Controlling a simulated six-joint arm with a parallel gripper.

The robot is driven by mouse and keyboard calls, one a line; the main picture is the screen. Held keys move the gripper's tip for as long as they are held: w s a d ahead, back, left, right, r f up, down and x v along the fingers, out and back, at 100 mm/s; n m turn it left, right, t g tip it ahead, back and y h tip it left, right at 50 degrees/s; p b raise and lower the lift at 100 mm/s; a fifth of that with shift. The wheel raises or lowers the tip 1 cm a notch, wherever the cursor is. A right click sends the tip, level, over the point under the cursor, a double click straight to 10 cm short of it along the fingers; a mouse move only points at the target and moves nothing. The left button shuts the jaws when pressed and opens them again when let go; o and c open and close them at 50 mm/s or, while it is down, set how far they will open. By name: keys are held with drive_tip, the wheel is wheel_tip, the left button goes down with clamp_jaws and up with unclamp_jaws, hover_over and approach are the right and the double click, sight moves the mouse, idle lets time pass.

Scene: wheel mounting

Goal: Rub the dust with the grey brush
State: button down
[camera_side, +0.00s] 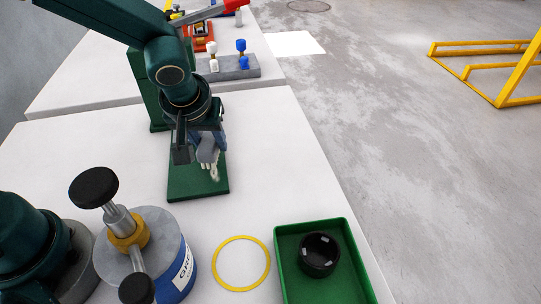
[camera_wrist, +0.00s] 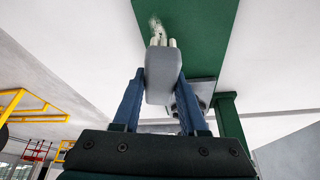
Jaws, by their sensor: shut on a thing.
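My gripper (camera_side: 207,145) is shut on the grey brush (camera_side: 209,152) above the green plate (camera_side: 190,187). In the wrist view, the blue fingers of my gripper (camera_wrist: 162,78) close on both sides of the brush's grey body (camera_wrist: 162,68). Its pale bristles (camera_wrist: 160,42) point away from the fingers toward the plate (camera_wrist: 205,35). A whitish, speckled patch of dust (camera_wrist: 155,25) lies on the plate just beyond the bristle tips. I cannot tell whether the bristles touch it. In the side view the brush and bristles hide part of the patch.
A green tray (camera_side: 285,285) holds a black round part (camera_side: 319,254) at the front right. A yellow ring (camera_side: 241,238) lies beside it. A grey-and-blue canister (camera_side: 170,245) with black knobs stands front left. A grey block with pegs (camera_side: 235,70) is behind. The table right of the plate is clear.

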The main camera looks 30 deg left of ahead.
sight(216, 181)
wheel_tip(216, 181, down, 3)
drive_tip(key=shift+s+d+f, duration=0.1)
drive_tip(key=shift+s, duration=0.05)
drive_tip(key=shift+s+d, duration=1.3)
drive_tip(key=shift+d, duration=0.05)
drive_tip(key=w+a, duration=0.2)
drive_tip(key=a, duration=0.1)
drive_tip(key=shift+w, duration=0.4)
drive_tip(key=shift+w+r, duration=0.1)
drive_tip(key=shift+r, duration=4.2)
